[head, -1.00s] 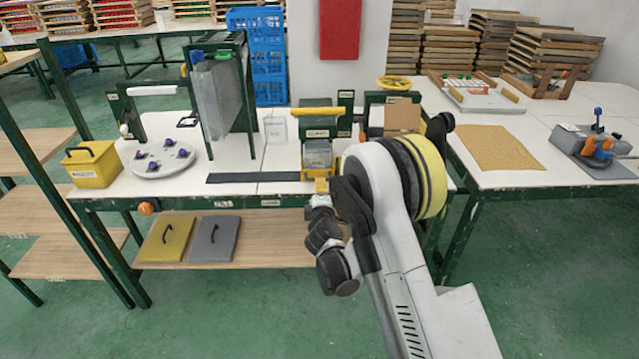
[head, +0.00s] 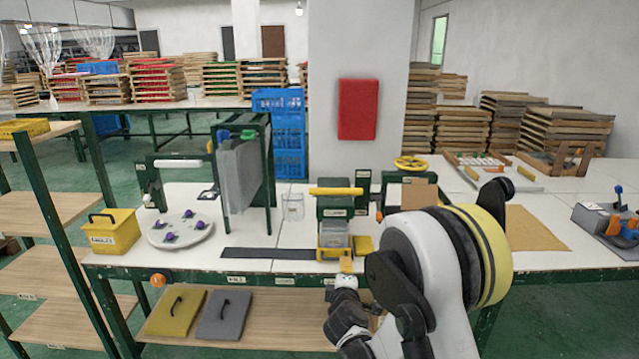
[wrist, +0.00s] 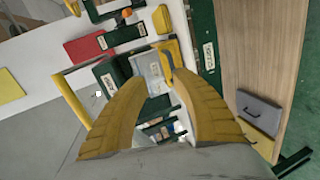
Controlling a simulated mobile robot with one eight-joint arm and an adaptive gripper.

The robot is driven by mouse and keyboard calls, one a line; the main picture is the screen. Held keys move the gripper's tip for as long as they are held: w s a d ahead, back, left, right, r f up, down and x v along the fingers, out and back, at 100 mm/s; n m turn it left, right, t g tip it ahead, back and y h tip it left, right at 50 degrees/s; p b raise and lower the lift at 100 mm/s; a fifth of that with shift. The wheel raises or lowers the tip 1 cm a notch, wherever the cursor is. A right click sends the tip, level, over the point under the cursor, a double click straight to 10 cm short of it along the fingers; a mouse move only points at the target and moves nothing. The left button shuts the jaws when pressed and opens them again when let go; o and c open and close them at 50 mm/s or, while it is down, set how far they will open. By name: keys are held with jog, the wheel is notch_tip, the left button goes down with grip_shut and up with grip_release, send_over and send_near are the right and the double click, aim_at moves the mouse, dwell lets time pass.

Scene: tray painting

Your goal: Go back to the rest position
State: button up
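My gripper (head: 345,264) is at the front edge of the middle table, just in front of a small green station (head: 334,212) with a yellow handle bar. My white arm with yellow and black bands fills the lower right of the head view and hides part of the table. In the wrist view the two yellow fingers of my gripper (wrist: 160,80) stand apart with a gap between them, and nothing is held. The station's clear box (wrist: 150,66) shows beyond the gap. I cannot tell the exact distance between fingers and station.
The table carries a yellow box (head: 113,237), a round white plate (head: 182,231) with purple-topped pieces, and a green rack (head: 258,165). Yellow (head: 175,313) and grey (head: 223,316) lids lie on the lower shelf. A wooden shelf unit (head: 50,212) stands left.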

jog(key=s+d+r+m+g+h, duration=0.1)
jog(key=s+d+r+m+g, duration=0.3)
jog(key=s+d+r+m, duration=0.8)
jog(key=s+m+g+y, duration=0.2)
jog(key=s+m+g, duration=0.2)
jog(key=s, duration=2.2)
jog(key=shift+s+a, duration=0.15)
jog(key=shift+a, duration=0.3)
